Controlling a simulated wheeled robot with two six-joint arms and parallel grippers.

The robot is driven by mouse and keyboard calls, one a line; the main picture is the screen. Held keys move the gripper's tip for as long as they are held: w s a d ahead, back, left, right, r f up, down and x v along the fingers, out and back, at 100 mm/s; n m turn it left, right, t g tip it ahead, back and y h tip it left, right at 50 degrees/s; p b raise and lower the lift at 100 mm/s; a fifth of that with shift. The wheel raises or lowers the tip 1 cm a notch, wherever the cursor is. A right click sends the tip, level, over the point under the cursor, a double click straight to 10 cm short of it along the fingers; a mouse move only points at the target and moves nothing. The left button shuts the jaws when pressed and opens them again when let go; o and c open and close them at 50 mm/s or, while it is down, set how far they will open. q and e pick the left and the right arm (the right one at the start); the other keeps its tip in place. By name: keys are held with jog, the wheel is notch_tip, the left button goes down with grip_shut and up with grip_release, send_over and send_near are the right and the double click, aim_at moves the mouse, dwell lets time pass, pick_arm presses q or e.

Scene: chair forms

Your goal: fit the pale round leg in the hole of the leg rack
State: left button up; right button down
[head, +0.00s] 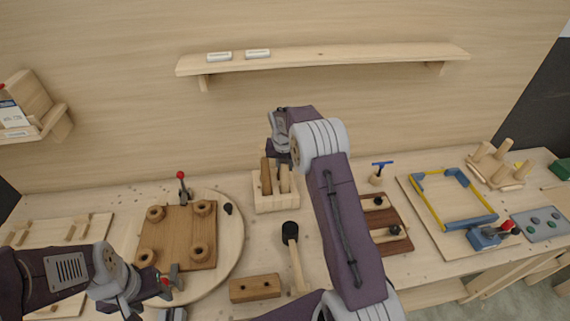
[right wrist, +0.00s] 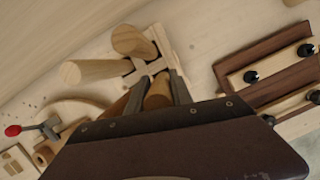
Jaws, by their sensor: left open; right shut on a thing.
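The leg rack (head: 277,204) is a pale wooden block at the back middle of the bench, with upright legs in it. My right gripper (head: 284,160) points down over it, shut on the pale round leg (head: 285,181). In the right wrist view the held leg (right wrist: 158,94) is between the fingers (right wrist: 156,98), close to the rack (right wrist: 160,65). Its lower end is hidden, so I cannot tell whether it is in a hole. Two other legs (right wrist: 132,41) stand beside it. My left gripper (head: 160,287) is open and empty at the front left.
A brown board with wooden rings (head: 178,236) lies on a round disc left of the rack. A mallet (head: 293,250) and a drilled block (head: 255,288) lie in front. A dark-red board (head: 392,243) and a blue-yellow frame (head: 452,222) are to the right. A shelf (head: 330,56) hangs above.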

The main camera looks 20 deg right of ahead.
jog(key=shift+f, duration=0.7)
jog(key=c, duration=1.1)
grip_release()
jog(key=shift+o, duration=0.2)
jog(key=b+v, duration=0.2)
jog(key=v, duration=0.7)
